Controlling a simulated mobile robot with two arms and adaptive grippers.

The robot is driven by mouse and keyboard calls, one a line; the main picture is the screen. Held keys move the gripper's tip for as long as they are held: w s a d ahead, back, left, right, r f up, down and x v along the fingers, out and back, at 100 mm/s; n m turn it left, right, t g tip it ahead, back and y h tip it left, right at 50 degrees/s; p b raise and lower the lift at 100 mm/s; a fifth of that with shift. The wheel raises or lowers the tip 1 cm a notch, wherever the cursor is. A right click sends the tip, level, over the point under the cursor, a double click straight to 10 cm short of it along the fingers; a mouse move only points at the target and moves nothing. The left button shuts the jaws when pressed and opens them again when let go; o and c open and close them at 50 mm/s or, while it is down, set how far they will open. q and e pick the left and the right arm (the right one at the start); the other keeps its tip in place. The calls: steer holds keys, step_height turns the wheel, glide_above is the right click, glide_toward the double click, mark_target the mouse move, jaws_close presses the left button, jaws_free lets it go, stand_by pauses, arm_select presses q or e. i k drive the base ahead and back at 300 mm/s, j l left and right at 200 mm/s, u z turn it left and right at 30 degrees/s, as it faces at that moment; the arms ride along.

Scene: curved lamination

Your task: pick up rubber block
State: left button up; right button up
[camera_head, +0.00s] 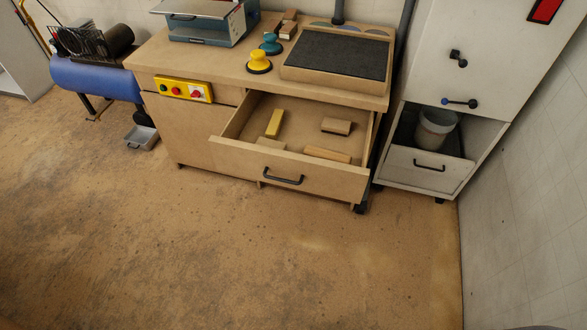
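Several small blocks lie in the open drawer (316,176) of the wooden workbench. A yellow block (275,123) lies lengthwise on the left side. A brown block (337,126) with a darker lower side lies at the right. A tan block (271,143) and a light orange-brown block (327,154) lie near the drawer's front wall, which partly hides them. I cannot tell from their look which one is the rubber block. Neither of my grippers is in view.
The benchtop (205,60) holds a yellow tool (259,61), a teal tool (271,44), brown blocks (289,29) and a dark sanding pad (337,58). A white cabinet (425,175) stands close on the right. The floor in front is clear.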

mark_target(273, 131)
steer(key=i+j+z, duration=0.2)
steer(key=i+j, duration=0.2)
steer(key=j, duration=0.2)
steer(key=i+j+z, duration=0.15)
steer(key=j, duration=0.2)
steer(key=i+j+z, duration=0.1)
steer(key=j, duration=0.25)
steer(key=i+j+z, duration=0.1)
steer(key=j, duration=0.25)
steer(key=i+j+z, duration=0.1)
steer(key=i+j, duration=0.15)
steer(key=j, duration=0.1)
